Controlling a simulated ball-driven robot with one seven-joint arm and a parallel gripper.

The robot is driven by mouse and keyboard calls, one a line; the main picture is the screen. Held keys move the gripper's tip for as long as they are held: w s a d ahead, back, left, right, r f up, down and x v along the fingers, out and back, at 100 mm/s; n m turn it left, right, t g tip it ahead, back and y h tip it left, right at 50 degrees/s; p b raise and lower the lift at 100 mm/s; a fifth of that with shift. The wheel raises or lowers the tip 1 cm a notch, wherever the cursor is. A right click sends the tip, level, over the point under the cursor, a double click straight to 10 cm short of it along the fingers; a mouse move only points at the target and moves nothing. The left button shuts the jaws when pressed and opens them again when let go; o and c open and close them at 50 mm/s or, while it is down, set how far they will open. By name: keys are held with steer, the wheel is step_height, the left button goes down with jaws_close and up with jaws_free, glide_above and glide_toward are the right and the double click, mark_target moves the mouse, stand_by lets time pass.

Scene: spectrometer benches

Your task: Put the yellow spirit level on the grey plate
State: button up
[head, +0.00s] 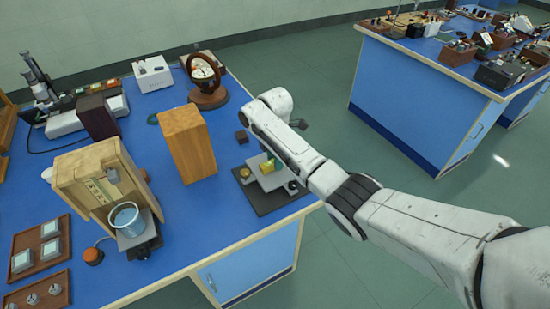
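A small yellow block that looks like the spirit level (268,165) shows beside my arm near the right edge of the near bench. It appears to rest on or just over a light grey plate (271,181), which sits above a dark square base (264,202). My arm covers part of this spot, so I cannot tell whether the block touches the plate.
A tall wooden block (187,144) stands left of the plate. A round dial instrument (206,76) is behind it. A wooden cabinet (100,190) with a glass beaker (127,219) is further left. A second cluttered bench (420,90) stands across a clear aisle.

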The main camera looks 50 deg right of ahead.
steer(key=shift+o, duration=1.4)
steer(key=shift+r, duration=0.1)
step_height(320, 180, up, 12)
steer(key=s+a+f+m, duration=0.2)
steer(key=s+a+f, duration=0.1)
steer(key=a+f, duration=0.1)
steer(key=s+a+f+m+y, duration=0.1)
steer(key=s+a+f+m, duration=0.1)
steer(key=s+a+f, duration=0.2)
steer(key=s+a+f+m+t, duration=0.1)
steer(key=s+a+f, duration=0.3)
steer(key=a, duration=0.5)
steer(key=shift+s+f+m+y, duration=0.25)
steer(key=shift+f+m+y, duration=0.05)
steer(key=shift+f+m, duration=0.45)
steer(key=s+f+m+h, duration=0.1)
steer(key=s+m, duration=0.8)
steer(key=s, duration=1.4)
steer(key=shift+s+a+f+h, duration=0.15)
steer(key=shift+f+h, duration=0.1)
steer(key=shift+h, duration=0.15)
